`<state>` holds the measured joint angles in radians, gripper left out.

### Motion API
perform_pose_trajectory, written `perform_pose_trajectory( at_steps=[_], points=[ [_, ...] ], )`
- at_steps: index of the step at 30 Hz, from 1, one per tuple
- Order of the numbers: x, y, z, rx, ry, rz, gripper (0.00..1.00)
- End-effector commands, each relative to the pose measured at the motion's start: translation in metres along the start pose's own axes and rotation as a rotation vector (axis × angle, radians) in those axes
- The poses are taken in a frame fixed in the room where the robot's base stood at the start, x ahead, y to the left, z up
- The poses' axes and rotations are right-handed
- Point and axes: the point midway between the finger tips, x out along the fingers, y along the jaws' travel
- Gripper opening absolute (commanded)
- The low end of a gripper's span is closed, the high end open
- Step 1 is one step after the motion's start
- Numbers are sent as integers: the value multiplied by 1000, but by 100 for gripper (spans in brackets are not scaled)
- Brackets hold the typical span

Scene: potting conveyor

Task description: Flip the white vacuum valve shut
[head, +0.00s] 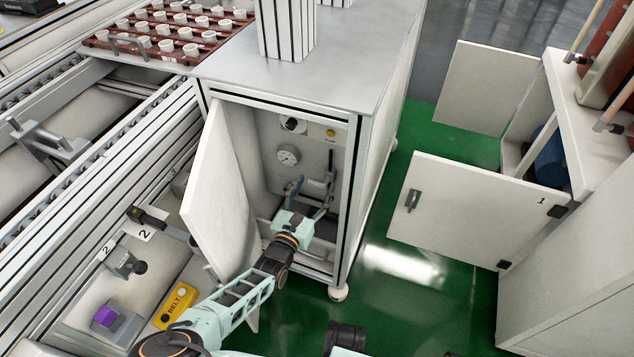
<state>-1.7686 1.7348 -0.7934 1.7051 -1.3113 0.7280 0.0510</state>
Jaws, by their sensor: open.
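My gripper (308,196) reaches into the open grey cabinet (353,130). Its fingers are spread apart, close to the fittings on the back panel, and I see nothing held between them. I cannot pick out a white vacuum valve for certain; my gripper and wrist cover part of the lower panel. An upright dark lever (331,170) stands just right of the fingers. Whether the fingers touch any fitting is too small to tell.
A round gauge (288,155), a black knob (292,124) and a yellow button (330,133) sit higher on the panel. The cabinet door (222,190) hangs open left of my arm. Another open door (472,212) stands right. Green floor (400,310) is clear between them.

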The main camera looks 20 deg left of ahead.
Motion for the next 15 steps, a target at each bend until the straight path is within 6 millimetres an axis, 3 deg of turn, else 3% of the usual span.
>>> perform_pose_trajectory(
  at_steps=[7, 15],
  points=[
    [-41, 1, 0, 0, 1, 1, 59],
    [-53, 0, 0, -1, 0, 0, 59]
  ],
)
